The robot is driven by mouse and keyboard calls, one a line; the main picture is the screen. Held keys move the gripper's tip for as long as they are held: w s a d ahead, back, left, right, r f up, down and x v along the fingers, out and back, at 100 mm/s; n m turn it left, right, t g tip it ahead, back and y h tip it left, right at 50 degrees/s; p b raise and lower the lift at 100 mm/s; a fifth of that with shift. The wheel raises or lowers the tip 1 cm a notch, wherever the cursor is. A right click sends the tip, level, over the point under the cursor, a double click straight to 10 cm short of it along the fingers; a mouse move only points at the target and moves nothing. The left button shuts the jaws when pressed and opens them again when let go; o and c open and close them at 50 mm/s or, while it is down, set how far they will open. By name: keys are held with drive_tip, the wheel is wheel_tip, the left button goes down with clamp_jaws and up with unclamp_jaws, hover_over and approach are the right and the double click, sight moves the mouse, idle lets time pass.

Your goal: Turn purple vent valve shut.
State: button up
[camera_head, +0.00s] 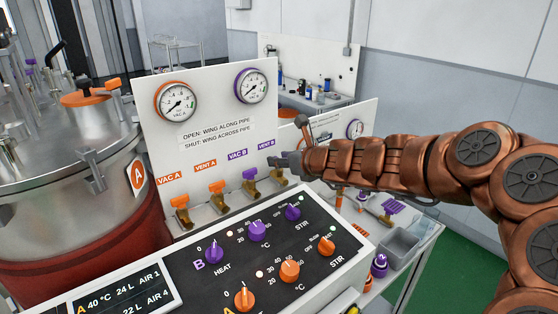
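The purple "VENT B" label (266,144) is on the white panel, at the right end of the valve row. Below it, the brass body of the vent B valve (279,178) shows in part. Its purple wing is hidden behind my gripper, so I cannot tell which way it is turned. My gripper (279,161) reaches in from the right, with its fingertips at this valve. I cannot tell whether the fingers are open, shut or touching the wing.
The purple-winged VAC B valve (250,174) is just left of my gripper. Orange VENT A (217,187) and VAC A (180,202) valves are further left. A knob console (330,262) lies below. A steel vessel (110,160) stands left. A sign (215,130) explains wing positions.

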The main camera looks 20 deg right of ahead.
drive_tip(key=shift+x, duration=0.8)
drive_tip(key=shift+c, duration=0.2)
drive_tip(key=shift+s+f, duration=0.1)
clamp_jaws()
